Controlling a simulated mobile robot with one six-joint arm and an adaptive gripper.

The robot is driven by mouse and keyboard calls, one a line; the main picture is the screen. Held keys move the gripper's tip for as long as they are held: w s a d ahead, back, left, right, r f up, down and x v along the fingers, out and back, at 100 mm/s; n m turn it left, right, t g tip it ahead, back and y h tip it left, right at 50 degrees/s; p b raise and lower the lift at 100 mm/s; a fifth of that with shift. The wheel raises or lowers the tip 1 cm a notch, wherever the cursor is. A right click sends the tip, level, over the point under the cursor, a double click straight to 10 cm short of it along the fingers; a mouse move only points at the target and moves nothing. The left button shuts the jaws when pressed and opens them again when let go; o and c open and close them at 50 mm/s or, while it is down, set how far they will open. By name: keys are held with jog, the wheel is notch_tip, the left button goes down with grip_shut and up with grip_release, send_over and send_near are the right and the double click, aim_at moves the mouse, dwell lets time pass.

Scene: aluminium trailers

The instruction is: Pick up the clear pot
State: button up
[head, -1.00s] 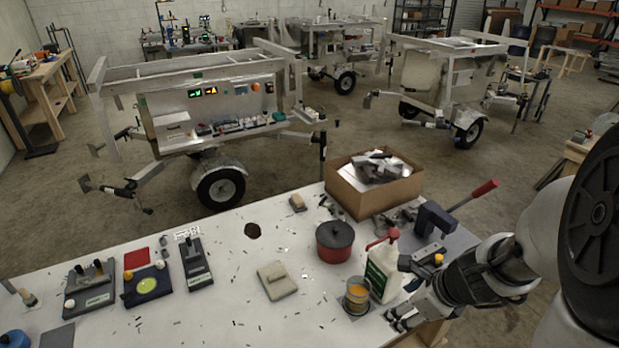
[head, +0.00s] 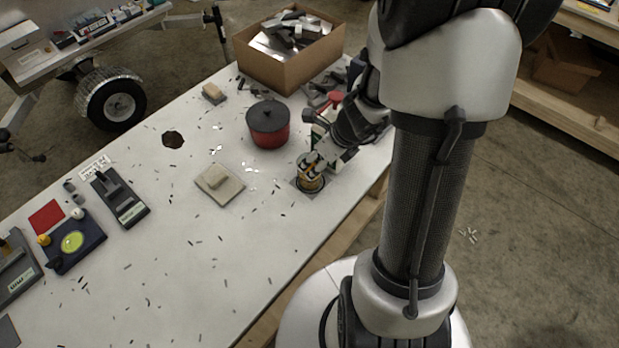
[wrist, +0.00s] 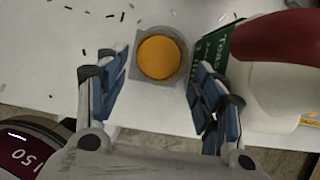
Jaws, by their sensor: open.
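The clear pot (head: 311,184) with orange contents stands upright on a grey square pad near the table's edge. In the wrist view the pot (wrist: 162,58) is seen from above, its orange contents just ahead of and between the fingertips. My gripper (head: 309,168) is at the pot and hides part of it in the head view. In the wrist view my gripper (wrist: 159,72) has its blue-padded fingers apart, one on each side of the pot. I cannot tell whether they touch it.
A white bottle with a red top (wrist: 285,60) stands close to the right finger. A cardboard box (head: 270,70) stands behind.

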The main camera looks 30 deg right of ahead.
aim_at(313, 164)
jog(key=b+x, duration=0.4)
jog(key=x, duration=0.3)
jog(key=shift+w+f, duration=0.1)
jog(key=shift+f, duration=0.05)
jog(key=c, duration=0.9)
jog(key=shift+r, duration=0.3)
